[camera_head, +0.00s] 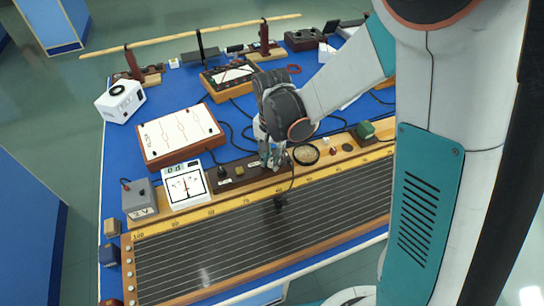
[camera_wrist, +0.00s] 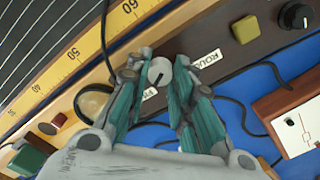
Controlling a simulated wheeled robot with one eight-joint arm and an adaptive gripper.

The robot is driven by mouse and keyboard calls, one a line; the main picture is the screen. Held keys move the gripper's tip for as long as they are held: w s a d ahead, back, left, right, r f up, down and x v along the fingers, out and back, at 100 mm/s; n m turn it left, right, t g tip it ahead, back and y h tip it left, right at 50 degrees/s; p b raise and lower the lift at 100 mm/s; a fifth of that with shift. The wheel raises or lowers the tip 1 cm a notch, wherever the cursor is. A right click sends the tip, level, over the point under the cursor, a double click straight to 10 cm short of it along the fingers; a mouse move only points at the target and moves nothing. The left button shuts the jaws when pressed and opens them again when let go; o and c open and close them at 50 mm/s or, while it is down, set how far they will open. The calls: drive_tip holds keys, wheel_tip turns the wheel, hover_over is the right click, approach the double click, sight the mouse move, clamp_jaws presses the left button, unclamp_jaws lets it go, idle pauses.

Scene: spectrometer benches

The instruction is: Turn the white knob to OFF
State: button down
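The white knob (camera_wrist: 160,72) is round, with a dark pointer line, on a dark brown strip (camera_wrist: 222,62) in the wrist view. Its pointer slants toward the lower left of the picture. A white label partly reading "ROUGH" (camera_wrist: 206,60) is beside it at the right; another label is mostly hidden behind the fingers. My gripper (camera_wrist: 163,66) has its green-padded fingers on either side of the knob, open around it, with contact not clear. In the head view my gripper (camera_head: 273,160) is down at the strip, and the knob cannot be made out there.
A black knob (camera_wrist: 294,16) and an olive button (camera_wrist: 245,29) sit farther along the strip. A round glass-like ring (camera_wrist: 93,103) is close to the left finger. A ruled scale board (camera_head: 260,240) lies in front; a white meter (camera_head: 186,185) stands left. Loose cables cross the blue bench.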

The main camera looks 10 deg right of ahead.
sight(272, 160)
drive_tip(key=shift+n, duration=0.4)
drive_tip(key=n, duration=0.4)
drive_tip(key=shift+n, duration=0.4)
drive_tip(key=n, duration=0.5)
drive_tip(key=shift+n+b, duration=0.4)
drive_tip(key=c, duration=1.4)
unclamp_jaws()
drive_tip(key=shift+o, duration=0.2)
drive_tip(key=shift+r, duration=0.1)
wheel_tip(272, 160, up, 12)
